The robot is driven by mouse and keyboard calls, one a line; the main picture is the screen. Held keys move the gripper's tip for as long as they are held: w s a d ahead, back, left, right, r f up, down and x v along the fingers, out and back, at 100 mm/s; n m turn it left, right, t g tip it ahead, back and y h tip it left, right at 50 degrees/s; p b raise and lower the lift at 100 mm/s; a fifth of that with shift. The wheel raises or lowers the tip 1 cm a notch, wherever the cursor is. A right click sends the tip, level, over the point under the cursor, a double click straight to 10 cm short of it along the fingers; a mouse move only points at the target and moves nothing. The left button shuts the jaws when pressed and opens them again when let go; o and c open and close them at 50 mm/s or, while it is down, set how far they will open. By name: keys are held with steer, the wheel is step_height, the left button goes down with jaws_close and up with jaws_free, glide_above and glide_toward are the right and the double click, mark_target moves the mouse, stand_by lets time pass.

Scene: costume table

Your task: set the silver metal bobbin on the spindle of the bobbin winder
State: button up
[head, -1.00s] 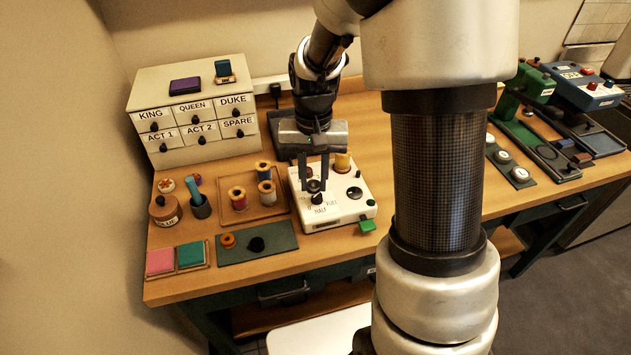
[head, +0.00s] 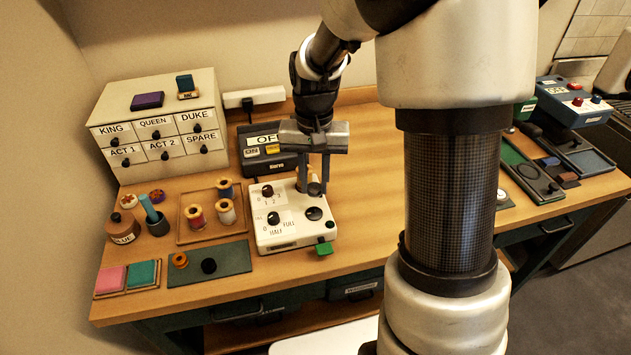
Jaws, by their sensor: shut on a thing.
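The bobbin winder (head: 290,238) is a white box on the table with two black knobs on its left half, HALF and FULL lettering and a green tab at the front right. A round black disc (head: 314,213) is on its right half; a thin spindle there is too small to make out. My gripper (head: 316,188) points down over the winder's right side, fingers shut on the small, dark-looking silver metal bobbin (head: 315,189). The bobbin shows just above the disc in the picture; I cannot tell the height gap. A spool behind is mostly hidden by the fingers.
A switch box (head: 262,160) reading OFF stands behind the winder. A wooden tray (head: 205,234) with several spools is to the left. A dark green mat (head: 232,261) holds an orange bobbin and a black piece. Bare table lies right of the winder.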

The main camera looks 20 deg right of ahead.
mark_target(314, 211)
steer(key=shift+f+b, duration=2.1)
steer(key=shift+f, duration=0.8)
steer(key=shift+f+b, duration=0.35)
steer(key=shift+f, duration=0.25)
steer(key=o, duration=0.7)
steer(key=shift+o, duration=0.2)
step_height(314, 211, up, 11)
steer(key=p, duration=0.8)
